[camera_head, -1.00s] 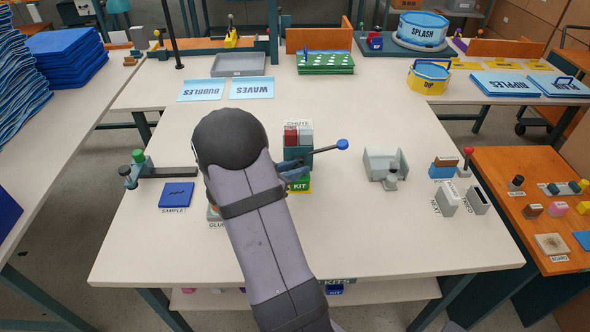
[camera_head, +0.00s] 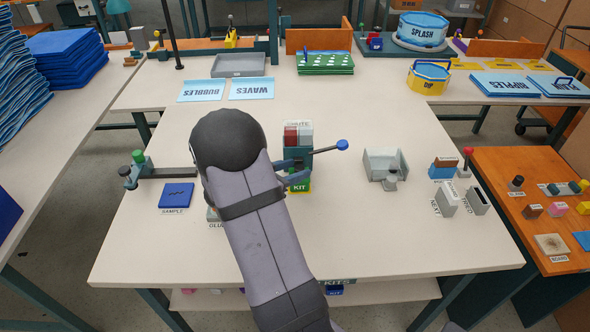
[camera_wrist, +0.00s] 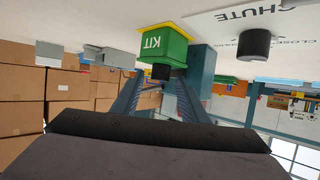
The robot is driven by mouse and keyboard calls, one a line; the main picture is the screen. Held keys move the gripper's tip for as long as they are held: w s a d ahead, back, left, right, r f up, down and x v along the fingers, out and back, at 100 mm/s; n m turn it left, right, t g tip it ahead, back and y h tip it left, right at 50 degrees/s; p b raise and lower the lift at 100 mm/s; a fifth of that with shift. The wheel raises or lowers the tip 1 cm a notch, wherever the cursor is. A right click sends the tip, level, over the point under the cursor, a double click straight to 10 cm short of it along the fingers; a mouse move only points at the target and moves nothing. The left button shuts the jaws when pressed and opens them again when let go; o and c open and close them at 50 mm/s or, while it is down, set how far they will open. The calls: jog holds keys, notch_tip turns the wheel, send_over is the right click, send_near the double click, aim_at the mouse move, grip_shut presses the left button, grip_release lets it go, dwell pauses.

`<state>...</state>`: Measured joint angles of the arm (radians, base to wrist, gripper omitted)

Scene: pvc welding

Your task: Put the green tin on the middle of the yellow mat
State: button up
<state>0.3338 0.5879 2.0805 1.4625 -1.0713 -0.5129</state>
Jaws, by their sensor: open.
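The green tin (camera_head: 299,184), labelled KIT, stands on the yellow mat (camera_head: 309,189) at the foot of the chute. A thin yellow rim shows beside the tin; my arm and gripper hide part of the mat, so I cannot tell exact centring. In the wrist view the green tin (camera_wrist: 165,46) is just ahead of my fingers, with the yellow mat (camera_wrist: 158,27) edge behind it and a dark knob on its near end. My gripper (camera_head: 294,171) is open and empty, close to the tin's left side; its two fingers (camera_wrist: 163,84) are spread apart in the wrist view.
The chute (camera_head: 299,148) with red and white blocks rises right behind the tin, its blue-knobbed lever (camera_head: 341,145) pointing right. A grey holder (camera_head: 385,166) stands further right. A blue sample plate (camera_head: 176,195) lies left. Bare table lies between the chute and the grey holder.

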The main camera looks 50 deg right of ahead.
jog(key=v, duration=1.1)
jog(key=shift+a, duration=0.25)
